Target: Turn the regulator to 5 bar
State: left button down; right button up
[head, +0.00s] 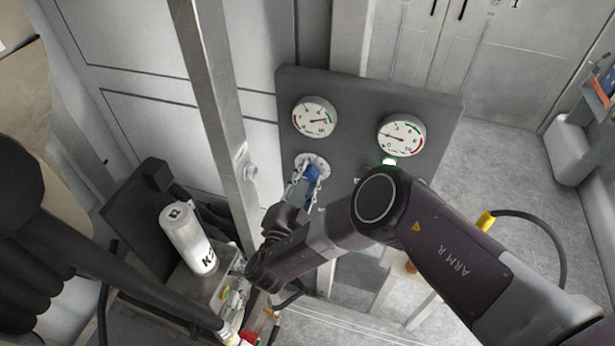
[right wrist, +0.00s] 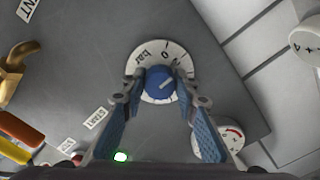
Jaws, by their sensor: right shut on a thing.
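The regulator has a blue knob (right wrist: 160,82) with a pale pointer line, set on a white round dial (right wrist: 146,54) marked 0 and bar. In the head view the dial (head: 304,160) sits on the grey panel, below the left gauge (head: 316,117). My right gripper (right wrist: 160,97) is at the knob, one blue-padded finger on each side, shut on it. In the head view my right gripper (head: 306,182) hides the knob. The pointer line slants toward the upper right in the wrist view; the exact value cannot be read. My left gripper is not in view.
A second gauge (head: 401,136) is on the right of the grey panel (head: 360,97), with a lit green lamp (head: 388,161) below it. A metal post (head: 218,100) stands left of the panel. A white cylinder (head: 188,238) stands at lower left. Open floor (head: 500,150) lies right.

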jog(key=shift+c, duration=0.9)
jog(key=shift+m, duration=0.3)
jog(key=shift+c, duration=0.2)
jog(key=m, duration=0.3)
jog(key=shift+m, duration=0.4)
jog(key=m, duration=1.1)
jog(key=shift+m, duration=0.3)
jog(key=m, duration=0.5)
jog(key=shift+m, duration=0.3)
jog(key=shift+s, duration=0.1)
